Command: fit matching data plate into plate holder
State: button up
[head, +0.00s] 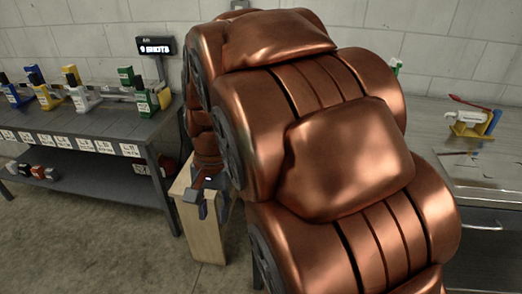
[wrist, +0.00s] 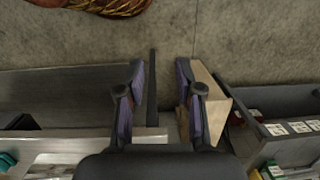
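My gripper (wrist: 160,70) is open, with its two dark purple-edged fingers apart and nothing between them. In the head view it is partly hidden behind my copper-coloured arm, beside a pale wooden stand (head: 184,200). I cannot single out a data plate or a plate holder for certain. A small fixture (head: 471,121) with a white body, yellow and blue parts and a red lever stands on the metal bench at right. Several coloured devices (head: 82,98) in blue, yellow, white and green stand on the dark table at left.
The metal bench (head: 480,178) is at right. Bare concrete floor (head: 75,240) is at front left.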

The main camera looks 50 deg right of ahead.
jog(key=w+d+m+t, duration=0.1)
jog(key=w+d+m, duration=0.4)
jog(key=d, duration=0.6)
jog(key=w+d+m+t, duration=0.2)
jog(key=w+d+m, duration=0.2)
jog(key=d+m, duration=0.45)
jog(key=w+d+m+t, duration=0.1)
jog(key=w+d+m, duration=0.35)
jog(key=d, duration=0.85)
jog(key=shift+y, duration=0.4)
jog(key=shift+w+p+x, duration=0.2)
jog(key=shift+p+x, duration=0.3)
jog(key=shift+x, duration=3.4)
jog(key=shift+d+r, duration=0.1)
jog(key=shift+d, duration=0.05)
grip_shut()
